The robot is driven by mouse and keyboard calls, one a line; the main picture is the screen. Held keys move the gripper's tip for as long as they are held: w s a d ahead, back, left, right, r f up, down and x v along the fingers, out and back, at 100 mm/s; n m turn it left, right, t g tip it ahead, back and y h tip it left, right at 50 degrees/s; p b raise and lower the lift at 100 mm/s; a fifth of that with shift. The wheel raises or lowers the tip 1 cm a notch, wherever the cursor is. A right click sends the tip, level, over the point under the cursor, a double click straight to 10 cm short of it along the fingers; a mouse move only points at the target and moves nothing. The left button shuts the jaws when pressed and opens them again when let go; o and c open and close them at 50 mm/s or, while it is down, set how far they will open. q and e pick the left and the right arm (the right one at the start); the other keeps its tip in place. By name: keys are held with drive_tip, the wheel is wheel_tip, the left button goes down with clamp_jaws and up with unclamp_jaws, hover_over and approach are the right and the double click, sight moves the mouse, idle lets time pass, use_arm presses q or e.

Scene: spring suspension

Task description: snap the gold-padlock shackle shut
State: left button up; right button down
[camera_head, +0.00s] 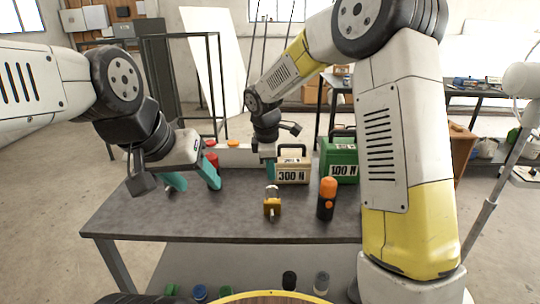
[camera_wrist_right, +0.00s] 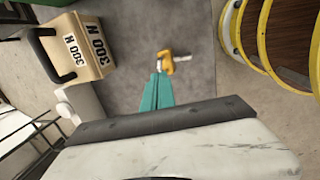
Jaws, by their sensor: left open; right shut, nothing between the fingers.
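The gold padlock (camera_head: 272,207) stands on the grey table near its front middle, with its silver shackle (camera_head: 272,191) on top. In the right wrist view the padlock (camera_wrist_right: 167,65) lies just beyond the fingertips. Whether the shackle is seated in the body is too small to tell. My right gripper (camera_head: 268,172) points down behind the padlock, beside the beige weight; its teal fingers (camera_wrist_right: 156,78) are together and empty. My left gripper (camera_head: 195,186) is open and empty over the left part of the table, its two teal fingers apart.
A beige 300 N weight (camera_head: 293,168) and a green 100 N weight (camera_head: 339,160) stand at the back of the table. An orange-and-black cylinder (camera_head: 327,199) stands right of the padlock. Red buttons (camera_head: 211,160) are at the back left. The front-left tabletop (camera_head: 180,222) is clear.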

sight(272, 187)
drive_tip(key=shift+x, duration=1.7)
drive_tip(key=shift+x, duration=1)
drive_tip(key=shift+s, duration=0.25)
drive_tip(key=shift+a+r, duration=0.15)
drive_tip(key=shift+r, duration=0.3)
drive_tip(key=d+v, duration=0.1)
drive_tip(key=v, duration=1.2)
drive_tip(key=shift+a+r, duration=0.2)
drive_tip(key=shift+a, duration=0.35)
